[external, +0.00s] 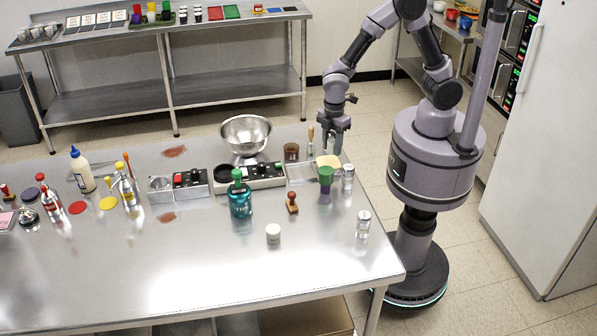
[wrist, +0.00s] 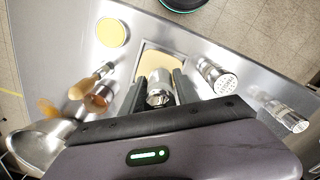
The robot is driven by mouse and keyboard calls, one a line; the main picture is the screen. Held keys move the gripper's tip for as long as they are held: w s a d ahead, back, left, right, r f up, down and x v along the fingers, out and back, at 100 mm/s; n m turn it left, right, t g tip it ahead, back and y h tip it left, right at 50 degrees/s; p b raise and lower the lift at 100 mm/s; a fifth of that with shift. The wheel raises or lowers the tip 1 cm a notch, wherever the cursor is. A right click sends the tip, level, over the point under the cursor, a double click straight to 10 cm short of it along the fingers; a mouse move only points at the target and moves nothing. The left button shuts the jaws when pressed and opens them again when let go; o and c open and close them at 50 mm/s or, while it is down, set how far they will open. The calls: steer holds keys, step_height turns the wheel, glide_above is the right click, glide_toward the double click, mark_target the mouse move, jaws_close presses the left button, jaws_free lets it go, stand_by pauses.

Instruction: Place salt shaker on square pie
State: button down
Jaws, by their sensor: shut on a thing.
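My gripper (external: 337,150) is shut on a silver-topped shaker, taken to be the salt shaker (wrist: 159,88). In the wrist view it stands between the two dark fingers. The fingers hide most of it in the external view.
Two other shakers stand nearby, one close to the pie (external: 348,178) and one farther along the table (external: 363,223).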

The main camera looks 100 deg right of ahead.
mark_target(329, 154)
steer(key=shift+w, duration=0.6)
step_height(329, 154, down, 4)
steer(key=shift+s+r+b, duration=0.1)
steer(key=shift+r+b, duration=0.15)
steer(key=shift+b, duration=0.6)
steer(key=shift+f, duration=0.2)
steer(key=c, duration=0.9)
jaws_free()
steer(key=shift+r, duration=0.15)
